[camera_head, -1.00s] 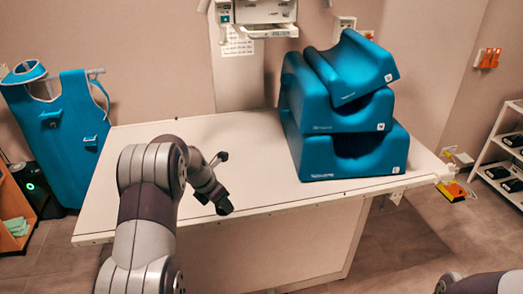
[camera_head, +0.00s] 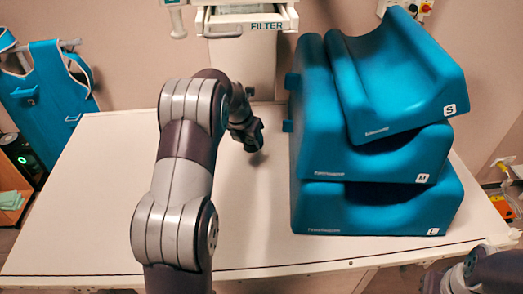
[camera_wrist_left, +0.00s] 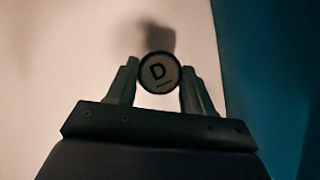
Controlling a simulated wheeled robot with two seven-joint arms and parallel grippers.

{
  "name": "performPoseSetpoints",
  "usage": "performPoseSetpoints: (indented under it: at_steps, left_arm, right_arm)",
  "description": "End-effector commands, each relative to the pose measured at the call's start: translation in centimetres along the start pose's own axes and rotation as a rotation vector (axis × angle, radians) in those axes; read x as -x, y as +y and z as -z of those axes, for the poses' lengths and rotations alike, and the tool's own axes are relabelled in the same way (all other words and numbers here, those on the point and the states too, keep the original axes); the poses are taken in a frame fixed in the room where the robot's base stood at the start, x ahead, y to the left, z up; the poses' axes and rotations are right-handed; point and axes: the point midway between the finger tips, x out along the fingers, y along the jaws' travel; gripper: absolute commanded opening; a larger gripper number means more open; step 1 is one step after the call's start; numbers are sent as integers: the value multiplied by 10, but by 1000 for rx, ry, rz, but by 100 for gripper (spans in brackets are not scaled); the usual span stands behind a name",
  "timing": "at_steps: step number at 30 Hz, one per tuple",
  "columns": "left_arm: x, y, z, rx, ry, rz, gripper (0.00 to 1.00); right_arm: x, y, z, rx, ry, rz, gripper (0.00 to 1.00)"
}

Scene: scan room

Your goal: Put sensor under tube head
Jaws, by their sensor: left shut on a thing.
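In the head view the left gripper (camera_head: 250,145) is over the table, left of the blue cushions; the sensor cannot be made out there. The tube head (camera_head: 245,20), marked "FILTER", shows only its lower part at the top, beyond and above the gripper. My right gripper is not in view; only part of that arm shows at bottom right.
Blue cushions (camera_head: 375,160) marked S, M and L are stacked on the right of the white table (camera_head: 85,215), close to the left gripper. The table's left side is clear. A blue apron (camera_head: 50,95) hangs at far left.

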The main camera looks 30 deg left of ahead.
Motion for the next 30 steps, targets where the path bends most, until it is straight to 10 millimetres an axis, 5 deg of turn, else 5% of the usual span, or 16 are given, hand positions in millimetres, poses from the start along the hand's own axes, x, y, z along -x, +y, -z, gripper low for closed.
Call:
performPoseSetpoints:
  at_steps: [13, 24, 25, 26, 30]
  left_arm:
    - [-72, 0, 31, 1, 3, 1, 19]
    - [-80, 0, 33, 1, 1, 0, 19]
    - [-79, 0, 33, 1, 1, 0, 61]
    - [-79, 0, 33, 0, 1, 0, 71]
    - [-79, 0, 33, 0, 1, 0, 77]
  right_arm:
    - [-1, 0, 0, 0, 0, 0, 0]
    - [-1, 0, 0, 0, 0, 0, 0]
    - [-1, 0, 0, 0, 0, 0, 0]
    - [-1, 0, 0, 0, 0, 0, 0]
    - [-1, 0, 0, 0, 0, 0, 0]
